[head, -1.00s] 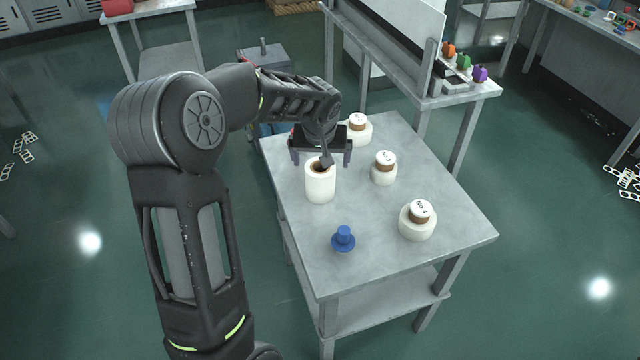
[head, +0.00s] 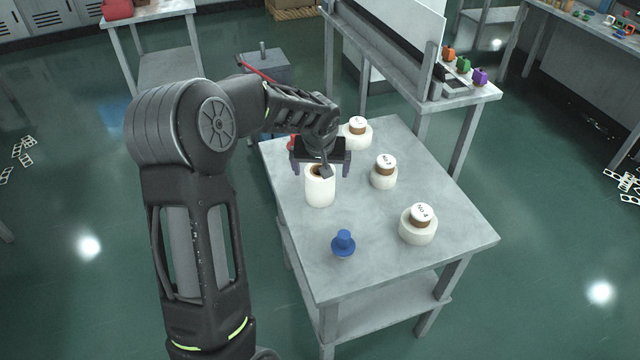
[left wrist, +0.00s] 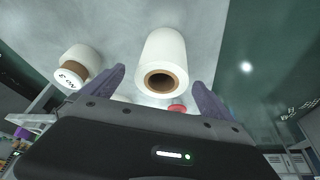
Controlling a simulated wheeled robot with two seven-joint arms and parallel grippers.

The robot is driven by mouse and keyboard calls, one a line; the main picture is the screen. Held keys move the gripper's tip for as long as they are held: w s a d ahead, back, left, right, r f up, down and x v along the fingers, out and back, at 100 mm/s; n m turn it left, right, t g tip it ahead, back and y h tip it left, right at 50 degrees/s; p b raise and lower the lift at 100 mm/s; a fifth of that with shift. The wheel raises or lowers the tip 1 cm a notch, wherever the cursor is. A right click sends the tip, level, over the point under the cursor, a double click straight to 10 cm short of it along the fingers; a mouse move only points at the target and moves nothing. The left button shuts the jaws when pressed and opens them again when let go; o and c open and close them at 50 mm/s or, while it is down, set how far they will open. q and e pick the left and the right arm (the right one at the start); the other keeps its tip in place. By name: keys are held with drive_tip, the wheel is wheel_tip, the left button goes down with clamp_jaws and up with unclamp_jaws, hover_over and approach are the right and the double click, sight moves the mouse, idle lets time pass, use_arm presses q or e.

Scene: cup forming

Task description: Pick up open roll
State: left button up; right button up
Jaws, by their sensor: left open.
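The open roll (head: 320,188) is a tall white roll with a brown hollow core, standing upright on the grey table (head: 370,260) near its left side. It also shows in the left wrist view (left wrist: 165,55), with its open core facing the camera. My left gripper (head: 321,170) is open just above and behind the roll. In the left wrist view its two purple fingers (left wrist: 160,95) are spread, with the roll's end between and beyond them. I cannot tell whether they touch it. My right gripper is not in view.
Several shorter rolls with labelled caps stand on the table, at the back (head: 356,133), middle (head: 384,172) and right (head: 418,225). A blue plug (head: 343,243) stands at the front. A red object (left wrist: 177,108) shows behind the open roll. Another table (head: 470,95) stands behind.

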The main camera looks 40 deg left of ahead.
use_arm(q)
drive_tip(key=shift+p+x, duration=0.4)
drive_tip(key=shift+x, duration=2.2)
drive_tip(key=shift+a, duration=0.1)
drive_tip(key=shift+c, duration=0.6)
drive_tip(key=c, duration=1.5)
drive_tip(key=shift+r, duration=0.15)
wheel_tip(320, 180, up, 10)
drive_tip(key=shift+f, duration=0.1)
